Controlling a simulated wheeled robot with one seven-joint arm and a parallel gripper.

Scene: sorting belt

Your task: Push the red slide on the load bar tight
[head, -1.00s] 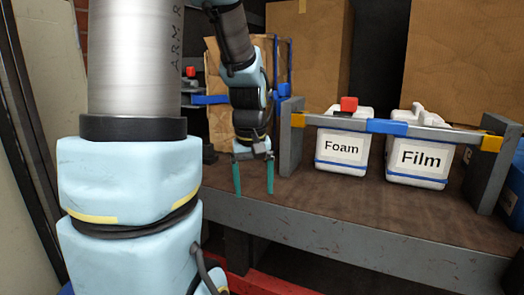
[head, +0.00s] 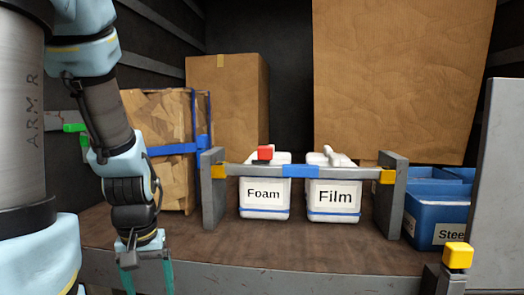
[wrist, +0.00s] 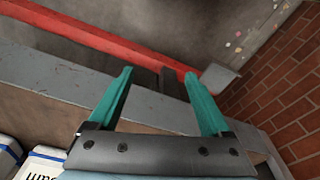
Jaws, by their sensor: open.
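The load bar (head: 345,173) is a grey bar between two grey uprights, with a blue sleeve (head: 300,171) mid-bar and yellow blocks at its ends. The red slide (head: 265,153) shows as a small red block just above the bar's left half, in front of the Foam jug; I cannot tell how tight it sits. My gripper (head: 146,279) points down, open and empty, at the deck's front edge, left of and nearer than the bar. Its teal fingers also show apart in the wrist view (wrist: 159,75), where the red slide is out of sight.
White jugs marked Foam (head: 264,199) and Film (head: 334,199) stand behind the bar. A cardboard bale (head: 155,118) stands left, blue crates (head: 436,219) right. A post with a yellow top (head: 457,255) stands front right. The deck before the bar is clear.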

